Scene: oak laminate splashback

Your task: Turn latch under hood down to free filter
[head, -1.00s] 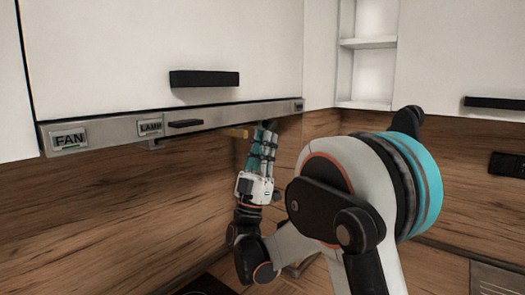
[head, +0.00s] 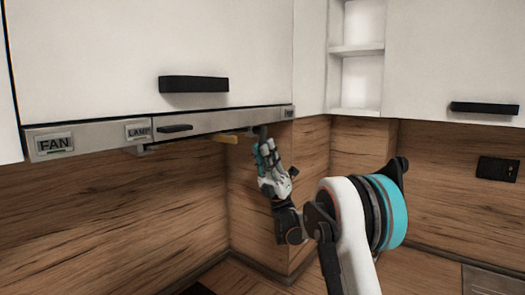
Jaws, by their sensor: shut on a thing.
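The hood (head: 210,122) is a thin metal strip under the white cupboard. The filter's face is hidden on the hood's underside.
The hood front carries a FAN button (head: 55,144), a LAMP button (head: 138,132) and a dark handle (head: 175,128). Oak splashback (head: 120,195) lies behind, with a corner just behind my gripper. An open white shelf (head: 356,50) stands to the right.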

